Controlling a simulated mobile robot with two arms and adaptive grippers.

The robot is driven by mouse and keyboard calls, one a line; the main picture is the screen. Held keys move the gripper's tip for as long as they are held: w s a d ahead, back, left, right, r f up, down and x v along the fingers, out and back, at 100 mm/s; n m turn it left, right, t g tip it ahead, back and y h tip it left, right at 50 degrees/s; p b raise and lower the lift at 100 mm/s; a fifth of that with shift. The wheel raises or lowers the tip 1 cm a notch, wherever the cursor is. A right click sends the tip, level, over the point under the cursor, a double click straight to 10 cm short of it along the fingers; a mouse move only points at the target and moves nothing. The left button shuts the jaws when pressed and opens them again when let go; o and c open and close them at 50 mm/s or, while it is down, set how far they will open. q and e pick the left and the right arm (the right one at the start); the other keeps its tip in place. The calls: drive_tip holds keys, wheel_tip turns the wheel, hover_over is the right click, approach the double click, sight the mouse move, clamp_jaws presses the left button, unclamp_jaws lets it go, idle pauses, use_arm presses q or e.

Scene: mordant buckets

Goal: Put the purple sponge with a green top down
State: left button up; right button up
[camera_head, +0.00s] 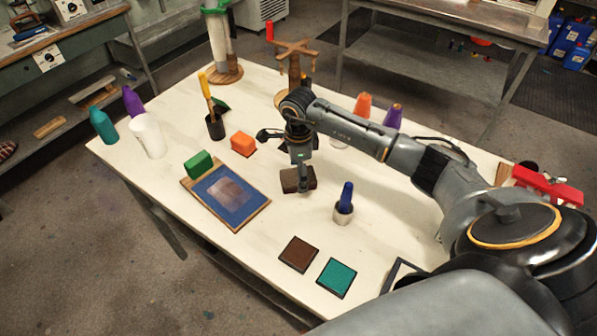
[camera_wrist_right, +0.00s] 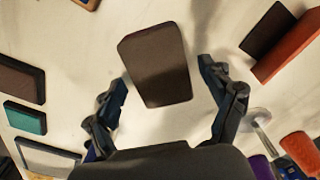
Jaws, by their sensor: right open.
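No purple sponge with a green top can be made out in either view. A dark brown block (camera_head: 297,179) lies on the white table, below my right gripper (camera_head: 303,186). In the right wrist view the brown block (camera_wrist_right: 157,65) shows ahead of and between the spread fingers of my right gripper (camera_wrist_right: 163,82), with gaps on both sides. The gripper is open and holds nothing. My left gripper is in neither view.
A blue-topped pot (camera_head: 344,204) stands right of the brown block. Brown (camera_head: 298,254) and teal (camera_head: 336,278) pads lie in front. The table between them is clear.

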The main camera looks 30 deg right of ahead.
drive_tip(key=shift+r, duration=0.25)
wheel_tip(320, 180, up, 12)
drive_tip(key=b, duration=0.4)
drive_tip(key=shift+f, duration=0.15)
